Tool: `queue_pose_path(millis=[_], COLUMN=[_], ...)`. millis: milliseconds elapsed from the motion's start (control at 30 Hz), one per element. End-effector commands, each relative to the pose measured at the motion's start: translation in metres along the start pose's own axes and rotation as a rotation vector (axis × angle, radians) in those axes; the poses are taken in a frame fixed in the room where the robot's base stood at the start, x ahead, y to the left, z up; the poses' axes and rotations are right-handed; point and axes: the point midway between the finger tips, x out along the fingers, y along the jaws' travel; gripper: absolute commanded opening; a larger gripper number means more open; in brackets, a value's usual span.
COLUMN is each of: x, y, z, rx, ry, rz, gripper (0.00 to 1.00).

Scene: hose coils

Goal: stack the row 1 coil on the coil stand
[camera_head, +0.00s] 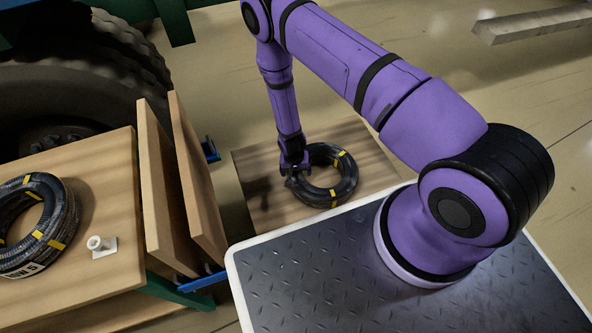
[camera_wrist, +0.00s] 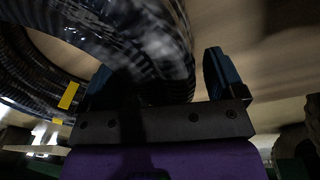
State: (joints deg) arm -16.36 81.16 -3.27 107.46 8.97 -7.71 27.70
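A black hose coil with yellow bands (camera_head: 346,186) is at the low wooden board (camera_head: 380,160); I cannot tell whether it touches the board. My gripper (camera_head: 294,169) is at this coil's left side. In the wrist view the coil's black wall (camera_wrist: 160,50) reaches down between the two blue fingertips of my gripper (camera_wrist: 160,80). The left finger is at the inner edge, and a gap shows by the right finger. A row label on this coil is not visible. Which thing is the coil stand is not clear.
A second black coil (camera_head: 62,215), with a white label I cannot read surely, lies on the left wooden table (camera_head: 110,170). A small white peg on a square plate (camera_head: 101,246) stands beside it. Upright wooden panels (camera_head: 195,180) separate that table from the low board. A large tyre (camera_head: 70,75) is behind.

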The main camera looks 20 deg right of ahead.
Motion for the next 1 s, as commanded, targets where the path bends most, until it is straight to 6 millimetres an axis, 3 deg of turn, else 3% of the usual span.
queue_pose_path(millis=[533,1000], x=[0.0,-0.016], y=[0.0,0.0], z=[0.0,0.0], rx=[0.0,0.0], ry=[0.0,0.0], rz=[0.0,0.0], gripper=[0.88,0.88])
